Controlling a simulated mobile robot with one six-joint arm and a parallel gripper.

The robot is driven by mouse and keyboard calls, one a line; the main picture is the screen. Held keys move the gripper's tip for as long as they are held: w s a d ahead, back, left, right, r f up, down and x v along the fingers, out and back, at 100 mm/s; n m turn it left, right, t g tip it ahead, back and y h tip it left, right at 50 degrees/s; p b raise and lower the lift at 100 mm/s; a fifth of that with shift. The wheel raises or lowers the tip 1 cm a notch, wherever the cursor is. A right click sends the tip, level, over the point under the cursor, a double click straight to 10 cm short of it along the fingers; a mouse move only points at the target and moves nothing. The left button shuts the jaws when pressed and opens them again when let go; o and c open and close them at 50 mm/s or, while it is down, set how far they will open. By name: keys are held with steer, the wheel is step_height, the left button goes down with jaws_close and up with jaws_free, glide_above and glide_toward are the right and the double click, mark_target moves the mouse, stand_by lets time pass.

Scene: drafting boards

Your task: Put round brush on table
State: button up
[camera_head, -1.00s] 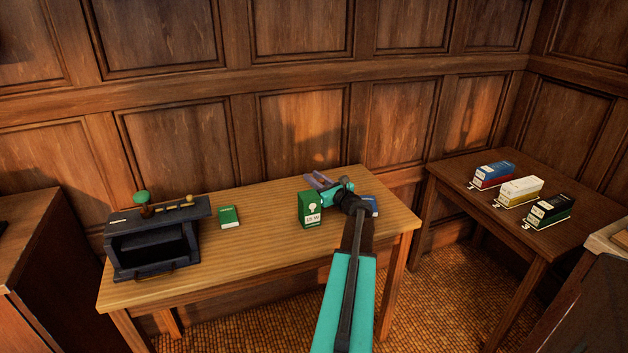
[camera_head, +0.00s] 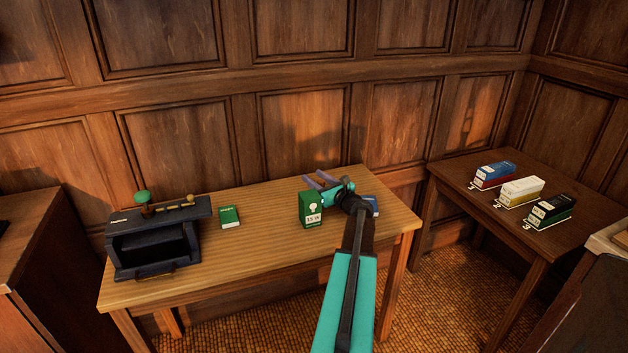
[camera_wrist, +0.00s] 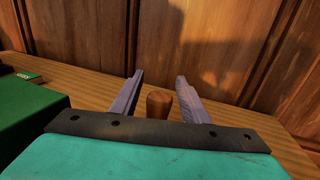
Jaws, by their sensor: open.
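A brown rounded wooden piece (camera_wrist: 159,103), which looks like the handle of the round brush, shows between my fingers in the wrist view. It appears to be at the wooden table (camera_head: 262,256); its lower part is hidden by my gripper. My gripper (camera_head: 319,181) is open over the back right of this table, and its two purple fingers (camera_wrist: 159,92) stand apart on either side of the wooden piece, with gaps showing. In the head view I cannot make out the brush, as my gripper covers that spot.
A green bulb box (camera_head: 311,209) stands just left of my gripper, and a blue item (camera_head: 371,204) lies partly behind my wrist. A green book (camera_head: 229,217) and a dark box (camera_head: 155,244) with a green-topped object (camera_head: 142,197) are further left. A side table (camera_head: 476,199) holds three cartons.

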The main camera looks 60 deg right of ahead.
steer(key=v, duration=1.2)
steer(key=shift+b, duration=0.4)
steer(key=shift+s, duration=0.1)
